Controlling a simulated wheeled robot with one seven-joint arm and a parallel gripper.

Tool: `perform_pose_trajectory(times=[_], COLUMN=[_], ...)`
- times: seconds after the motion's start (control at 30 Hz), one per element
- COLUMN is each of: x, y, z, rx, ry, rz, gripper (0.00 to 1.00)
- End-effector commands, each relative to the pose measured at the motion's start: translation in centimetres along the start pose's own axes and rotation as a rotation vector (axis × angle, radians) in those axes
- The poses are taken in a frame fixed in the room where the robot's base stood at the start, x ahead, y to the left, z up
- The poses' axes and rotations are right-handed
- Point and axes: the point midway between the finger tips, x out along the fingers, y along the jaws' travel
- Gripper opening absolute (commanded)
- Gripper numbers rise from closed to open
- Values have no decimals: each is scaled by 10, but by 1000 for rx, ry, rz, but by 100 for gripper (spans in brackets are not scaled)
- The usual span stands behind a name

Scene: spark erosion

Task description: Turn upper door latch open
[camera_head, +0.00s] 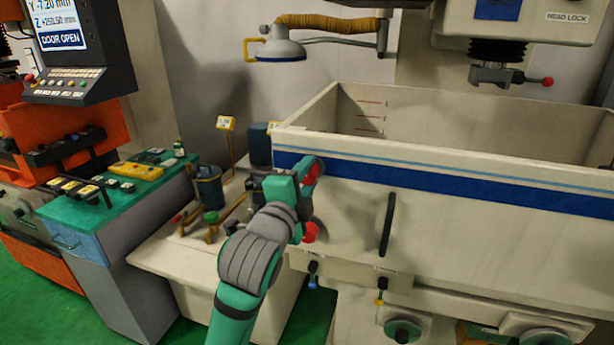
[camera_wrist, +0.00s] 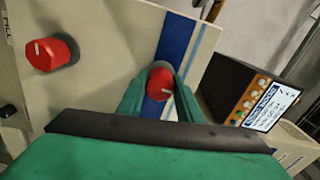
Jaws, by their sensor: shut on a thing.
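The upper door latch is a red round knob (camera_head: 313,169) on the left of the tank front, at the blue stripe. In the wrist view the upper latch (camera_wrist: 160,84) sits between the green fingers, with a small pale mark on its face. My gripper (camera_head: 303,170) is shut on this latch, and it also shows in the wrist view (camera_wrist: 160,78). A second red knob, the lower latch (camera_head: 310,233), is below it and apart from my gripper; it also shows in the wrist view (camera_wrist: 52,52). My gripper and wrist partly cover both knobs in the head view.
The pale tank front (camera_head: 470,225) carries a dark vertical handle (camera_head: 387,225) right of the latches. Small valves hang below. A side table (camera_head: 165,245) with a dark cup (camera_head: 209,187) and tools stands left. A screen (camera_head: 62,25) reads "DOOR OPEN".

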Motion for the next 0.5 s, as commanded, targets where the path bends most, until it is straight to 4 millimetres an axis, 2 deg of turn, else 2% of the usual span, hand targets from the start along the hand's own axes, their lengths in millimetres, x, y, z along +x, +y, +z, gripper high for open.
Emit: perform_pose_trajectory(times=[0.17, 0.2, 0.27, 0.5], x=[0, 0, 0, 0], y=[0, 0, 0, 0], z=[0, 0, -1, 0], rx=[0, 0, 0, -1], ry=[0, 0, 0, 0], rz=[0, 0, 0, 0], gripper=[10, 35, 49, 51])
